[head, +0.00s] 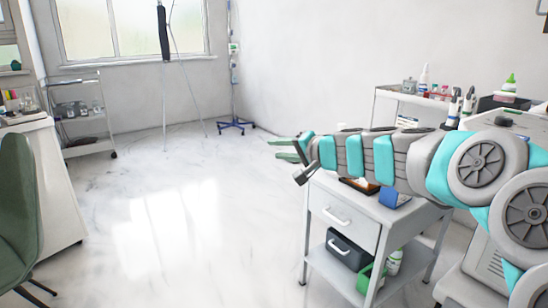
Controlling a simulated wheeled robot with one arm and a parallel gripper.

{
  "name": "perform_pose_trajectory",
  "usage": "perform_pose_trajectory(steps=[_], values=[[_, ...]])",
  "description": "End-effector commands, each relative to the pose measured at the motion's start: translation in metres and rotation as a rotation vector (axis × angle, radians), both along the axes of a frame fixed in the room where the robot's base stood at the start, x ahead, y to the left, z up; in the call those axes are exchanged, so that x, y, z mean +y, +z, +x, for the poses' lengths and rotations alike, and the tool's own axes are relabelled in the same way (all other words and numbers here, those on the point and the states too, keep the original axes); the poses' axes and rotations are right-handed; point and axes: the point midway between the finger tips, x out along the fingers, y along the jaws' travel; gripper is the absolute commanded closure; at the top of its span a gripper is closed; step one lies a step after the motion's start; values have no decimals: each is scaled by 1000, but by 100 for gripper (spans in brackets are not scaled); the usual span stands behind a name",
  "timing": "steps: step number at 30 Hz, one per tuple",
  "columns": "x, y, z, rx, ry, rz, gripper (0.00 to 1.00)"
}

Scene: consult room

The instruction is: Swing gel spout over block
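My arm reaches in from the right, and my gripper (286,150) hangs past the left end of the small white cart. Its green fingers look apart, with nothing seen between them. A blue block (393,197) lies on the cart top, below and behind my arm links. A bottle with a green pointed spout (510,84) stands at the far right, behind my arm; I cannot tell for sure that it is the gel. My gripper is well away from both. Part of the cart top is hidden by my arm.
The small cart (342,233) has a drawer, with a dark box (348,250) and a green item (370,277) on its lower shelf. A white trolley (385,94) with bottles stands behind. A desk (50,190) and green chair (16,208) are left. The middle floor is clear.

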Motion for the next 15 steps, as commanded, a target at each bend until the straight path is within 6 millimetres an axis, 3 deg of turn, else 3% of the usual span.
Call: perform_pose_trajectory(steps=[6, 15], values=[[10, -3, -20, 9, 49, -42, 60], [14, -6, -29, 14, 70, -60, 60]])
